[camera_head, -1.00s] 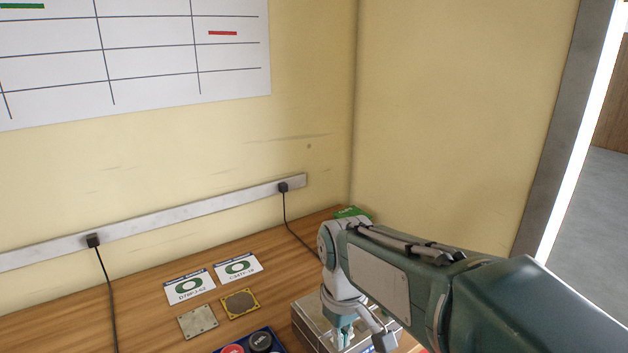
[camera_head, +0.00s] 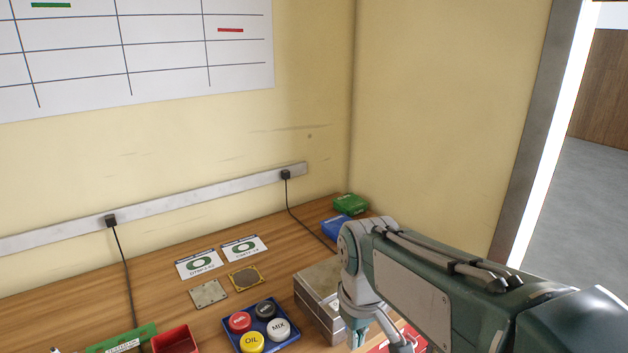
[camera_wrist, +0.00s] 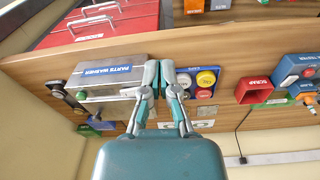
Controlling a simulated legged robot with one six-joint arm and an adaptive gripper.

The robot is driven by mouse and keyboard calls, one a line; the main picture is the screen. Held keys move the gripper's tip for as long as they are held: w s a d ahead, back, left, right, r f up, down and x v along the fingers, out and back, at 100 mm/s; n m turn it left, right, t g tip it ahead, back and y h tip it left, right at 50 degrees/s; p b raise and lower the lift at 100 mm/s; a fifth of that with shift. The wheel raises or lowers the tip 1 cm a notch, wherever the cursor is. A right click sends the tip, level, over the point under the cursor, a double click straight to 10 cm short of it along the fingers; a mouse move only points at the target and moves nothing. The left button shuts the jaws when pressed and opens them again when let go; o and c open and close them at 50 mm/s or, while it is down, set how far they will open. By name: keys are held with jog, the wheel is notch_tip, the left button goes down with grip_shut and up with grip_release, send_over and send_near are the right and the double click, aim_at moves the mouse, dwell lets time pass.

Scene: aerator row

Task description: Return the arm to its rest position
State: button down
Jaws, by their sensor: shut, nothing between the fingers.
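My arm (camera_head: 415,285) reaches in from the lower right in the head view, over the right end of the wooden bench. My gripper (camera_wrist: 158,68) is seen from behind in the wrist view, with its two fingers together and nothing held. I cannot tell the exact gap to either.
Two plates (camera_head: 209,293) and two cards (camera_head: 199,264) lie behind. Green (camera_head: 350,204) and blue (camera_head: 337,228) boxes stand at the back corner. Cables hang down the wall.

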jog(key=s+d+r+m+t, duration=0.1)
jog(key=s+d+m+t, duration=0.3)
jog(key=s+d, duration=0.4)
jog(key=s+m, duration=0.1)
jog(key=s, duration=0.2)
jog(key=shift+d+r+m+t, duration=0.35)
jog(key=shift+m+t, duration=0.05)
